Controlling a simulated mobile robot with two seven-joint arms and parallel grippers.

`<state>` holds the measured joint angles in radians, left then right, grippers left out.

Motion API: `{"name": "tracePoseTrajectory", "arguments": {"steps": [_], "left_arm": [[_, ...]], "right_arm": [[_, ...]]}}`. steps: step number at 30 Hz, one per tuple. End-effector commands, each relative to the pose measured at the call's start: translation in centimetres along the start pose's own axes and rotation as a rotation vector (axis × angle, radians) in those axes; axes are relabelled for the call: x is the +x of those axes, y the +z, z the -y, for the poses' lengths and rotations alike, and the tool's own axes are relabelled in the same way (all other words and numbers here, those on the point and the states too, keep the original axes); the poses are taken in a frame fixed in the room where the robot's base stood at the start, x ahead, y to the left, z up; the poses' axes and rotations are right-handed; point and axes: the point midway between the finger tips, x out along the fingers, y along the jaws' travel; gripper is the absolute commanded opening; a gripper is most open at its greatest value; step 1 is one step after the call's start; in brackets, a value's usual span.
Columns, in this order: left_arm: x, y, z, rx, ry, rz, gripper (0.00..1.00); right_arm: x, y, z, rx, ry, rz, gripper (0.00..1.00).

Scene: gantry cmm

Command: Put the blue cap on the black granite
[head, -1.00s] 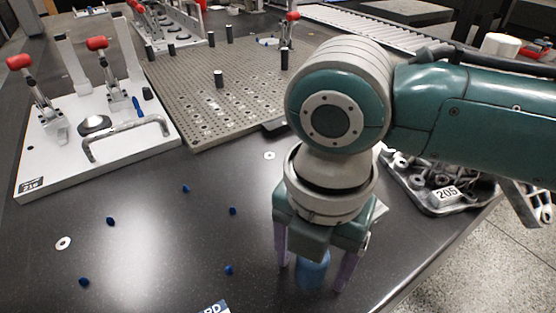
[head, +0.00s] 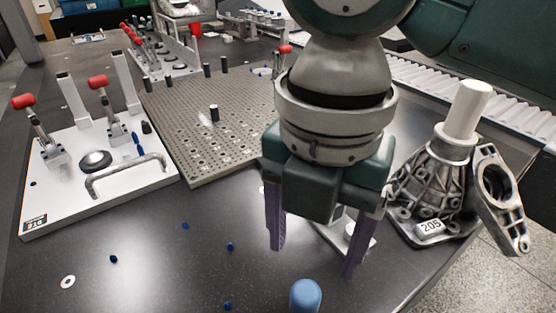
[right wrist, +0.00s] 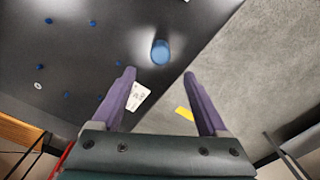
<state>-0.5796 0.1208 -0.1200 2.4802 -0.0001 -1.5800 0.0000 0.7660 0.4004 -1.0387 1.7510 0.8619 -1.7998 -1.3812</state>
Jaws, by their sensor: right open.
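The blue cap (head: 306,297) stands upright on the black granite (head: 150,285), near the bottom edge of the head view and partly cut off by it. In the right wrist view the cap (right wrist: 160,52) shows beyond the fingertips, on the dark surface close to its edge. My right gripper (head: 312,262) is open and empty, its purple fingers apart and raised above the granite, clear of the cap. It also shows in the right wrist view (right wrist: 159,73), with nothing between the fingers. My left gripper is not in view.
Several small blue pieces (head: 230,246) and a white washer (head: 68,282) lie on the granite. A metal casting (head: 440,185) with a white cylinder stands at the right. A white clamp fixture (head: 60,205) and a perforated plate (head: 190,150) lie at the left and back.

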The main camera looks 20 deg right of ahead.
Motion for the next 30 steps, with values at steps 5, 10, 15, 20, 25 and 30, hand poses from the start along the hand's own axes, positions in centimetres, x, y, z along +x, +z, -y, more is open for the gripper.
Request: {"name": "tracePoseTrajectory", "arguments": {"steps": [5, 10, 15, 20, 25, 30], "left_arm": [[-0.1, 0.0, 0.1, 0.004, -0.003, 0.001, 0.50], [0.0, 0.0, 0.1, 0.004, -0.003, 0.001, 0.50], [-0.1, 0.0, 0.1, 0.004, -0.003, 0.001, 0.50], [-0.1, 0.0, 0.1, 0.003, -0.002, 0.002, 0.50], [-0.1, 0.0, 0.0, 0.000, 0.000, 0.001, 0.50], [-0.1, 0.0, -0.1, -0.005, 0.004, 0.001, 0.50]], "right_arm": [[-0.2, -0.3, 0.0, 0.013, 0.007, -0.006, 0.77], [1.0, -3.7, -0.7, 0.221, 0.106, -0.084, 0.77], [1.7, -6.8, -0.5, 0.772, 0.254, -0.226, 0.77], [2.5, -6.2, 3.4, 1.414, 0.315, -0.290, 0.77], [3.4, -4.4, 10.1, 1.961, 0.341, -0.223, 0.77], [3.5, -3.5, 14.4, 2.217, 0.365, -0.139, 0.77]]}}
